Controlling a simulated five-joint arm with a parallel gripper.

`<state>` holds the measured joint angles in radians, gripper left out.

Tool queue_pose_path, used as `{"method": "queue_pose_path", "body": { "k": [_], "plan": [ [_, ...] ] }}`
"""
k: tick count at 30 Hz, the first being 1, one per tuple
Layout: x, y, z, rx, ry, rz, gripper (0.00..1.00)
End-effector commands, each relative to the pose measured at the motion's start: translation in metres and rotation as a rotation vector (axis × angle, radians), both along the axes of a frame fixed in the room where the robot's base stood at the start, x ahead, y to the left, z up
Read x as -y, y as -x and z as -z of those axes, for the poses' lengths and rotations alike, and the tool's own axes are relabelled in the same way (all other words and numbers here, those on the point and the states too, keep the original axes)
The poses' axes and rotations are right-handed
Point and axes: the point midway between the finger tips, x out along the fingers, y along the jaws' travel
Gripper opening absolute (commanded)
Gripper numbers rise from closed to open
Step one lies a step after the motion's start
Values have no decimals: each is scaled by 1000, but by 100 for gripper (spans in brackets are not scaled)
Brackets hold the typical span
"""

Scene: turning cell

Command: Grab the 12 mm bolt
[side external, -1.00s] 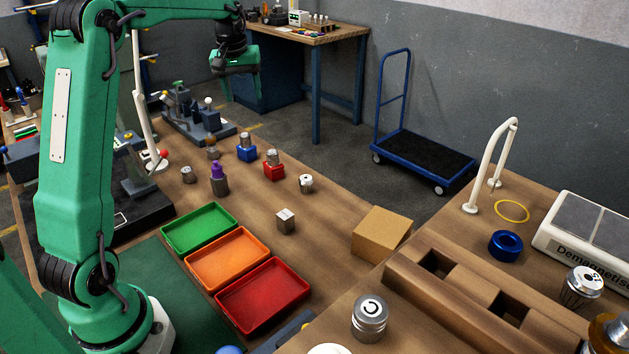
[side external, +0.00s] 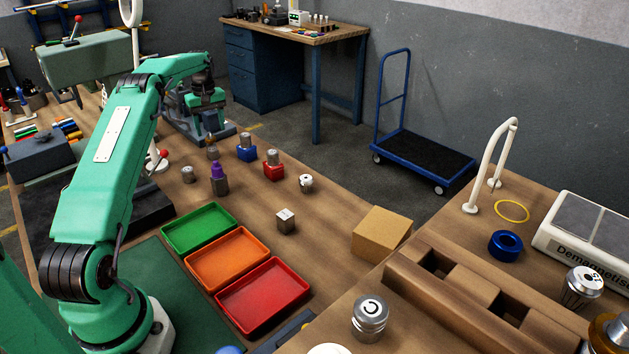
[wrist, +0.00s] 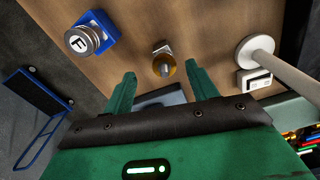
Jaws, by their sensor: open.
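A small brass-coloured upright piece (wrist: 165,65) with a grey part at its far side shows in the wrist view, just beyond and between my fingertips. It looks like the brown-topped piece (side external: 212,151) in the side view. I cannot read a size on it, so I cannot tell whether it is the 12 mm bolt. My gripper (wrist: 160,77) is open, with its two green fingers apart and nothing held between them. In the side view my gripper (side external: 210,104) is above the far end of the bench, in front of a grey machine part.
A metal piece marked F (wrist: 82,40) sits on a blue block at upper left of the wrist view. A white post (wrist: 256,52) stands to the right. Purple-topped (side external: 219,178) and red-based (side external: 273,166) pieces stand close by. Green (side external: 199,228), orange and red trays lie nearer.

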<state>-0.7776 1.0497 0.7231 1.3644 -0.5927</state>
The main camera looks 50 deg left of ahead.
Motion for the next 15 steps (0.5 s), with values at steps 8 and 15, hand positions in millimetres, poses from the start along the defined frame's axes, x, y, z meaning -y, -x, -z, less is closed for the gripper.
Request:
{"method": "queue_pose_path", "body": {
  "k": [8, 15],
  "plan": [
    [-5, 3, 7, -4, 3, -16, 58],
    [-5, 3, 23, -4, 4, -15, 58]
  ]
}}
